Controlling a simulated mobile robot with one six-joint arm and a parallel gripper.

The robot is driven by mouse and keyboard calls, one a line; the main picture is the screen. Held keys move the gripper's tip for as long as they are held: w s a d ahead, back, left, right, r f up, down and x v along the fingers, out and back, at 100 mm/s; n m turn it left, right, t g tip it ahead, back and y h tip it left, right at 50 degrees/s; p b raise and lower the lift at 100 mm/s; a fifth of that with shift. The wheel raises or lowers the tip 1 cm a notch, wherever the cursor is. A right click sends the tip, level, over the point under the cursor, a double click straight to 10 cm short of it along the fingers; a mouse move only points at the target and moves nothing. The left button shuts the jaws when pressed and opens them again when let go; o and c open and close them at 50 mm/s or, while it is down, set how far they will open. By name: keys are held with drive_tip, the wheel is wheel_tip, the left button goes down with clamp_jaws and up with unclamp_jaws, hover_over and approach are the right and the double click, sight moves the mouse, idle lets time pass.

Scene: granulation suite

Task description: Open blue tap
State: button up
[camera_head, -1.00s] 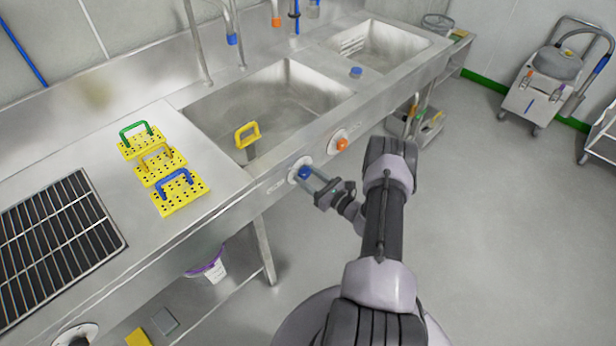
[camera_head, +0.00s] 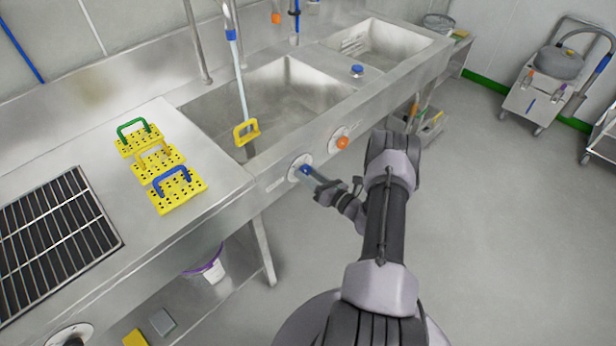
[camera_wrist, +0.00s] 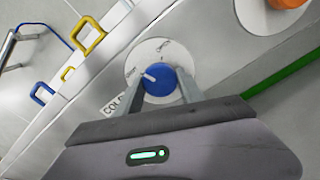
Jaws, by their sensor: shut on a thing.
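The blue tap (camera_head: 305,169) is a round knob on a white disc in the sink's front panel. In the wrist view the blue tap (camera_wrist: 160,84) has a white mark turned to the left of the picture. My gripper (camera_head: 311,173) has its two fingers on either side of the knob, shut on it; the wrist view shows the fingers (camera_wrist: 161,80) there too. Water (camera_head: 241,85) runs from the spout with the blue band (camera_head: 230,35) into the left basin.
An orange tap (camera_head: 342,142) sits to the right on the same panel. A yellow handle (camera_head: 246,130) stands at the left basin's front edge. Yellow perforated blocks with green, yellow and blue handles (camera_head: 172,182) stand on the left worktop.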

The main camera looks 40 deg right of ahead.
drive_tip(key=m+b, duration=0.1)
drive_tip(key=m, duration=1.1)
drive_tip(key=shift+a+m+b, duration=0.1)
drive_tip(key=shift+m+b, duration=0.2)
drive_tip(key=shift+b, duration=0.1)
idle(0.3)
drive_tip(key=o, duration=1.4)
drive_tip(key=s+d+p, duration=0.1)
drive_tip(key=s+p, duration=0.3)
drive_tip(key=s, duration=1.3)
drive_tip(key=shift+s+d, duration=0.2)
drive_tip(key=shift+s, duration=0.05)
